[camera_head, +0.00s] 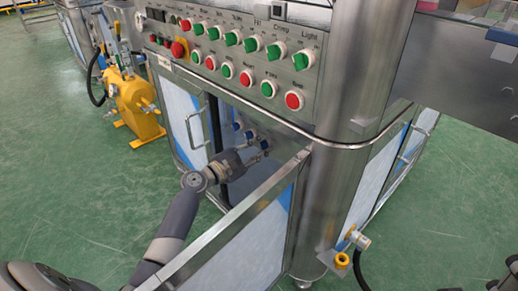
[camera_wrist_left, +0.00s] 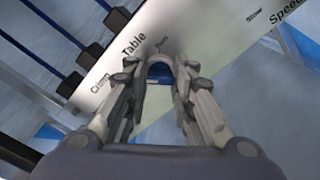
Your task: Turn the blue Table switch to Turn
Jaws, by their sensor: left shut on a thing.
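My left gripper (camera_head: 258,152) reaches into the open lower cabinet to a small panel with blue switches. In the left wrist view its fingers (camera_wrist_left: 159,68) are shut on the blue Table switch (camera_wrist_left: 157,72), beside the printed word "Table". Only a blue and grey bit of the switch shows between the fingers, so its exact turn position cannot be told. In the head view other blue switches (camera_head: 238,125) show further along the panel. My right gripper is not in view.
An open cabinet door (camera_head: 245,240) stands in front of my left arm, with a steel post (camera_head: 345,190) to the right. Above is a control panel (camera_head: 225,85) with green and red knobs. A yellow machine (camera_head: 133,100) stands at left.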

